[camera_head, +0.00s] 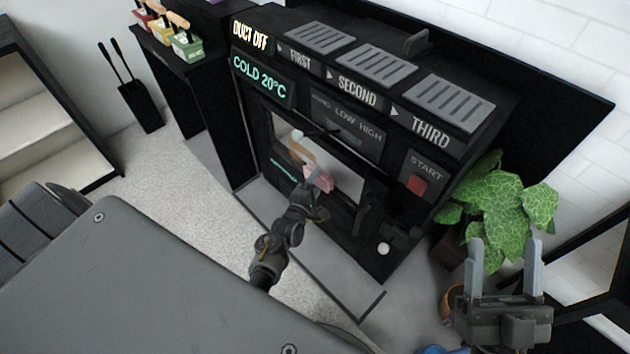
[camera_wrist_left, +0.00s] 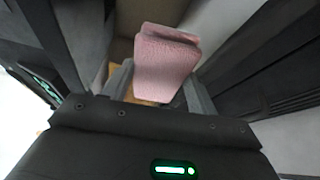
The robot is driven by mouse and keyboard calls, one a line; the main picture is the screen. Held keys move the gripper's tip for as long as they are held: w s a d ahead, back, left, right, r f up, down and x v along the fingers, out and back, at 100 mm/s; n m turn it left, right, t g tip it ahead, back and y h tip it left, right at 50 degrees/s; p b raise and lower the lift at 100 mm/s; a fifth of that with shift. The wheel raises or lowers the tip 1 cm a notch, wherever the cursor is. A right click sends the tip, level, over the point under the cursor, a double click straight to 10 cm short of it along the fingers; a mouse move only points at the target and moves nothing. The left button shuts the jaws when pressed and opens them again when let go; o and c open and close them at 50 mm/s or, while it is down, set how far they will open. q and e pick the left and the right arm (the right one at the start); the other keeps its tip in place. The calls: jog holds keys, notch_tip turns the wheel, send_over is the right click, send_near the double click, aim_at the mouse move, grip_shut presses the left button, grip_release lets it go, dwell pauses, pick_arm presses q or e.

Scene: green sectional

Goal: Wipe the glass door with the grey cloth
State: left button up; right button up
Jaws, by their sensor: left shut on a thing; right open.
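A pink, soft-looking folded cloth (camera_wrist_left: 165,62) is in my left gripper (camera_wrist_left: 159,92), between its two fingers. In the head view the pink cloth (camera_head: 319,178) and my left gripper (camera_head: 314,192) are in front of the black machine's window. The pale glass door (camera_head: 343,178) is low on the machine's front, partly hidden by my gripper and arm. I cannot tell whether the cloth touches the glass. It looks pink, not grey. My right gripper (camera_head: 505,268) is open and empty at the lower right, in front of the plant.
The black machine (camera_head: 395,175) has a red start button (camera_head: 417,185) and a white knob (camera_head: 383,248). A tan object (camera_head: 302,150) shows by the window. A leafy plant (camera_head: 505,205) stands to the right. A black stand (camera_head: 200,90) holds small coloured boxes at the left.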

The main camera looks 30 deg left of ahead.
aim_at(304, 169)
pick_arm(q)
jog(key=shift+w+a+r, duration=0.1)
jog(key=shift+w+a, duration=0.3)
jog(key=shift+a, duration=0.55)
jog(key=shift+w+a+r, duration=0.15)
jog(key=shift+w+a, duration=0.2)
jog(key=shift+a, duration=0.65)
jog(key=shift+w+a+r, duration=0.1)
jog(key=shift+w+a, duration=0.3)
jog(key=shift+a, duration=0.55)
jog(key=shift+w+a, duration=0.2)
jog(key=shift+a, duration=0.5)
jog(key=shift+w+a, duration=0.15)
jog(key=shift+a, duration=0.5)
jog(key=shift+w+a+f, duration=0.15)
jog(key=shift+w+a, duration=0.05)
jog(key=shift+a, duration=0.9)
jog(key=shift+w+a+f, duration=0.1)
jog(key=shift+w+a, duration=0.1)
jog(key=shift+a, duration=0.85)
jog(key=shift+w+a+b, duration=0.3)
jog(key=shift+a+b, duration=0.05)
jog(key=shift+a, duration=0.45)
jog(key=shift+w+a+b, duration=0.3)
jog(key=shift+a+b, duration=0.05)
jog(key=shift+a, duration=0.4)
jog(key=shift+r+p, duration=1.5)
jog(key=shift+d, duration=0.1)
